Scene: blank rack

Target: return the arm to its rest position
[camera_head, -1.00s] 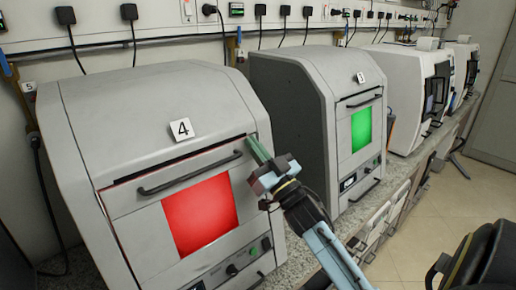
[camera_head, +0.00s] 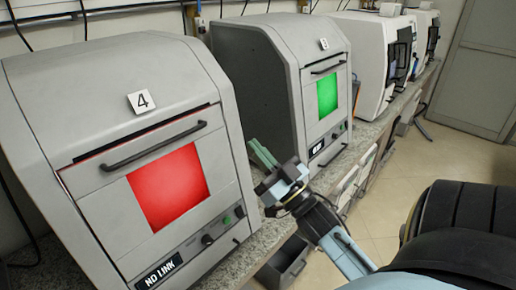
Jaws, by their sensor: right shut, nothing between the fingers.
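My right gripper (camera_head: 264,155) is in front of the gap between the two nearest machines, with its greenish fingers together and nothing between them. Its blue and dark arm comes in from the lower right. The machine marked 4 (camera_head: 95,85) stands at the left with a red window (camera_head: 168,188) and a "NO LINK" label. Its front door with the dark bar handle (camera_head: 155,145) looks nearly closed, with a dark, reddish gap along its top edge. My left gripper is not in view.
A second grey machine (camera_head: 270,75) with a green window (camera_head: 327,95) stands beyond. White machines (camera_head: 355,50) line the bench further back. A dark open bin (camera_head: 285,262) is below the bench edge. Tiled floor (camera_head: 395,200) is free at the right.

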